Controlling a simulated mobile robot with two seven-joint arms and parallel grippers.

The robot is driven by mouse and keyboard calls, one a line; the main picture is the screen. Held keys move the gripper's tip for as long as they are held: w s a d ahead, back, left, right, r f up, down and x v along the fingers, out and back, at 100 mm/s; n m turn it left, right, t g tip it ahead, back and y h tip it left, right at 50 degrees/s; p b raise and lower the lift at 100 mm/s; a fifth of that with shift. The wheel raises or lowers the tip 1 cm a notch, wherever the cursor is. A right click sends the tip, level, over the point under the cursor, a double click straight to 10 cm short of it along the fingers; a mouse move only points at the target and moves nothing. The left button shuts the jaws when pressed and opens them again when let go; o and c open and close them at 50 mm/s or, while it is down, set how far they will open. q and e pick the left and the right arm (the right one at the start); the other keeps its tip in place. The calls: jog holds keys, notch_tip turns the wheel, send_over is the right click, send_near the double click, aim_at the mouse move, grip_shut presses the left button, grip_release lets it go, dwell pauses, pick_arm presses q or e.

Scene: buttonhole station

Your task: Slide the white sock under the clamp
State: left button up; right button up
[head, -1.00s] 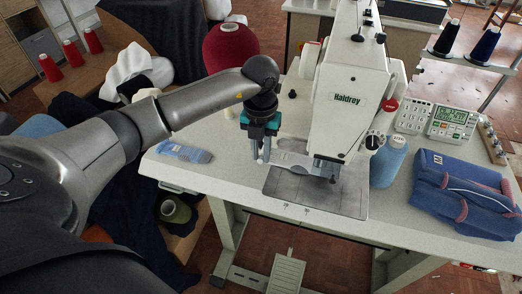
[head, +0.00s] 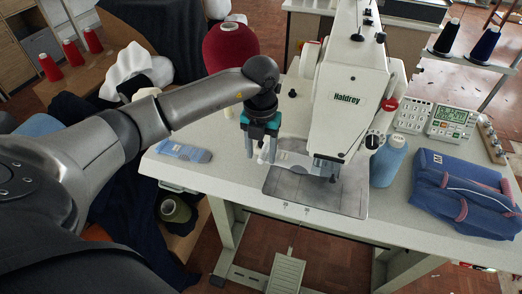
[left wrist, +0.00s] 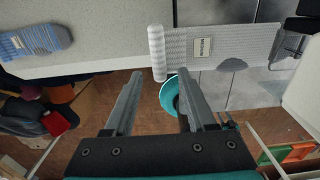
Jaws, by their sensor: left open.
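The white sock (head: 293,158) lies flat on the machine's plate, with a pale label on it. In the left wrist view the sock (left wrist: 240,44) is ribbed, with a thick white rolled end (left wrist: 157,52) on the left. Its right end reaches the dark clamp (left wrist: 291,45); I cannot tell whether it is under it. The clamp (head: 327,168) also shows below the machine head. My left gripper (head: 261,155) is open at the rolled end, with a finger on either side of it in the head view. My right gripper is not in view.
A blue-grey sock (head: 184,153) lies on the left of the white table (head: 230,184). The table's front left is clear.

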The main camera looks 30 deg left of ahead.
pick_arm(q)
notch_tip(320, 180, up, 15)
jog(key=p, duration=0.1)
jog(key=shift+r+p, duration=0.15)
jog(key=shift+p, duration=0.2)
dwell(0.5)
